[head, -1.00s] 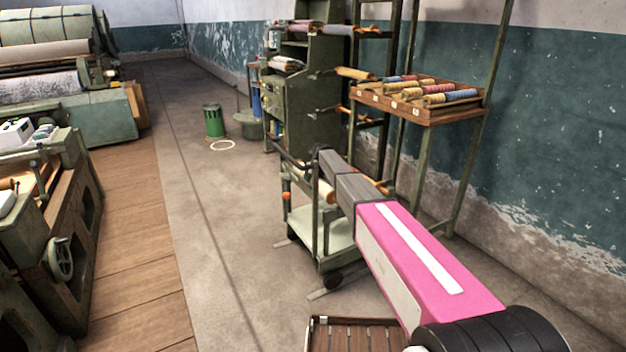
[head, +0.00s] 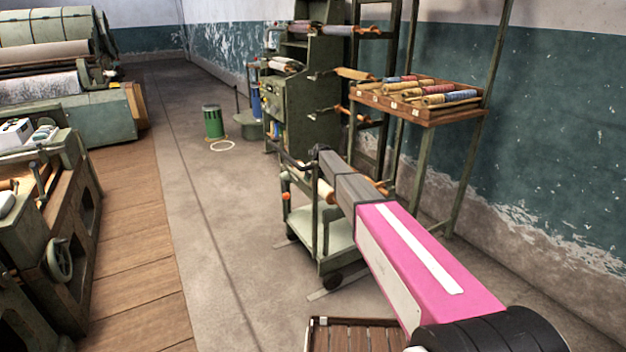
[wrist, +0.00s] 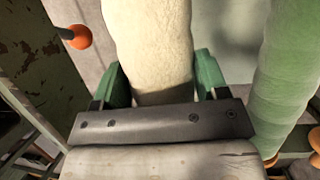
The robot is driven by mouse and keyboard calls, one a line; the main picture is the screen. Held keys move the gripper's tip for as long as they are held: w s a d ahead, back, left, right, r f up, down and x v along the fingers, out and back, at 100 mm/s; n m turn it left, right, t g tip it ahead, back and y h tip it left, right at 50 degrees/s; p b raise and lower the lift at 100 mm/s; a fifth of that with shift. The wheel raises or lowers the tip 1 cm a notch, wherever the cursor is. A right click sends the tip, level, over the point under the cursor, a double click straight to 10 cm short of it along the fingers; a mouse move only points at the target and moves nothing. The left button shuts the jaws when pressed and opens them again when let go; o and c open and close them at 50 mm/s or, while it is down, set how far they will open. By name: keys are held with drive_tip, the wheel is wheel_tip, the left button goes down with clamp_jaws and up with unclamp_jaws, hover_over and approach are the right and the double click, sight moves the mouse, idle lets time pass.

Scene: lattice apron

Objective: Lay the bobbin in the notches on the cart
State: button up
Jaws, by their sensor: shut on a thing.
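My gripper has green fingers (wrist: 160,76), shut on a thick cream bobbin (wrist: 147,38) that runs up the wrist picture between them. The bobbin's ends are out of that view. In the head view the green cart (head: 338,240) stands on the floor at centre, partly behind my arm. A cream roll (head: 325,191) shows at the cart's upper part, but I cannot tell whether it is the held bobbin. The notches are not clearly visible, and whether the bobbin touches them cannot be told. My gripper is hidden in the head view.
A pale green roll (wrist: 305,65) runs along the right of the wrist view, and an orange knob (wrist: 76,37) is at left. A rack tray (head: 425,112) of bobbins stands behind the cart. A slatted wooden surface (head: 350,336) is near.

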drive_tip(key=shift+f, duration=1.7)
idle(0.8)
drive_tip(key=o, duration=1.3)
drive_tip(key=v, duration=1)
drive_tip(key=shift+s+d+r, duration=0.1)
drive_tip(key=shift+r, duration=0.25)
